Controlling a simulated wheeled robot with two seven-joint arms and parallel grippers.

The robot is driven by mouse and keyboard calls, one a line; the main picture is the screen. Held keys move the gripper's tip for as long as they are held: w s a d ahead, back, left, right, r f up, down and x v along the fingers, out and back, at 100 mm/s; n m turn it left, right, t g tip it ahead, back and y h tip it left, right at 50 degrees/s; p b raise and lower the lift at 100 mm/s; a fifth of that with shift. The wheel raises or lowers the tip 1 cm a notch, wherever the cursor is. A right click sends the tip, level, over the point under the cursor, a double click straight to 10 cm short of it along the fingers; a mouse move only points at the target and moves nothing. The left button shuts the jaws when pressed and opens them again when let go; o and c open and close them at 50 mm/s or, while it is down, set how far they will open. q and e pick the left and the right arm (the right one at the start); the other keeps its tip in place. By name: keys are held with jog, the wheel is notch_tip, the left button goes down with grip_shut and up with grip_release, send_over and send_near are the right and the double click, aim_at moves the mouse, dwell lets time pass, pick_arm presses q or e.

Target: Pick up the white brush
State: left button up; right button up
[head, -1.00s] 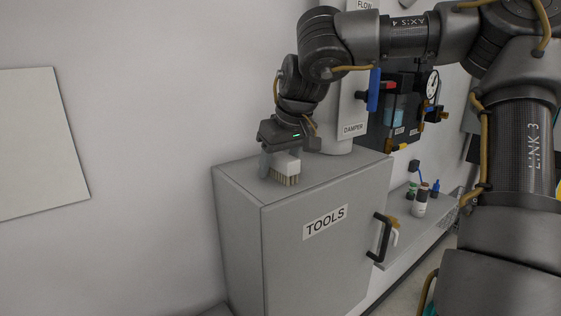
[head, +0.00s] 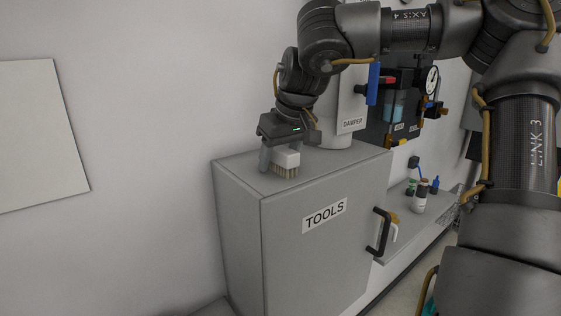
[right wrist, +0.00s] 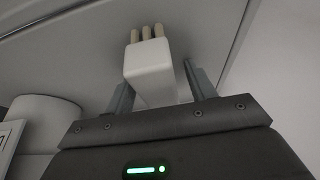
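The white brush (head: 286,158) has a white block body and tan bristles pointing down. It is at the top of the grey TOOLS cabinet (head: 235,172), near its front left corner. My right gripper (head: 284,150) points down over it, with one finger at the brush's left; the other finger is partly hidden. In the right wrist view the brush (right wrist: 150,68) lies between the two fingers of the gripper (right wrist: 160,84). A gap shows at the right finger, so the gripper looks open around the brush. My left gripper is not in view.
A white pipe (head: 337,130) and a panel labelled DAMPER (head: 351,112) stand behind the cabinet top. The cabinet door has a black handle (head: 380,235). Small bottles (head: 420,196) stand on a shelf at the right. A blank wall panel (head: 40,135) hangs at the left.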

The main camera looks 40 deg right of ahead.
jog(key=c, duration=0.7)
jog(key=shift+c, duration=1.2)
jog(key=shift+r+p, duration=0.35)
jog(key=shift+p, duration=0.15)
jog(key=r, duration=0.1)
jog(key=a+r+b, duration=0.1)
jog(key=r, duration=0.1)
jog(key=r+b, duration=0.1)
jog(key=shift+s+a+r, duration=0.15)
jog(key=shift+a+r, duration=0.1)
jog(key=shift+a, duration=0.1)
jog(key=s+a+r+p, duration=0.3)
jog(key=a+r+p, duration=0.4)
jog(key=a, duration=0.4)
jog(key=shift+s+a+r, duration=0.15)
jog(key=shift+a+r, duration=0.25)
jog(key=shift+r, duration=0.15)
